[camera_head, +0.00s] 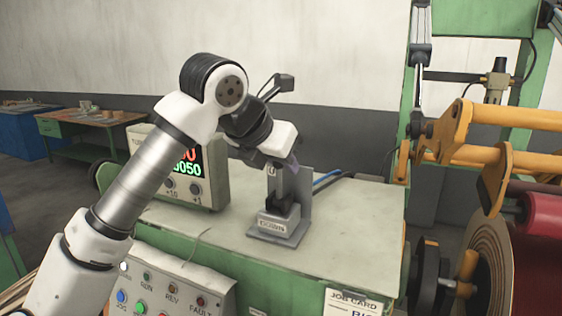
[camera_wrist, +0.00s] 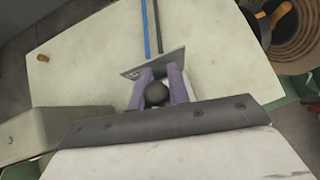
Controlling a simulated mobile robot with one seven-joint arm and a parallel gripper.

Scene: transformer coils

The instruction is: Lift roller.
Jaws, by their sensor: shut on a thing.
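My gripper (camera_head: 294,165) is at the upper part of the stand, pointing down. In the wrist view, the two purple fingers of my gripper (camera_wrist: 160,80) are closed around a black ball knob (camera_wrist: 157,94). The knob's shaft is hidden below it. A red roller (camera_head: 541,232) is at the right edge, beyond the cabinet, apart from my gripper.
A counter box (camera_head: 213,170) with lit digits stands left of the control stand. A button panel (camera_head: 180,284) is on the cabinet front. A green post (camera_head: 410,110) and yellow arms (camera_head: 480,120) rise at right. The cabinet top (camera_head: 370,220) is clear right of the stand.

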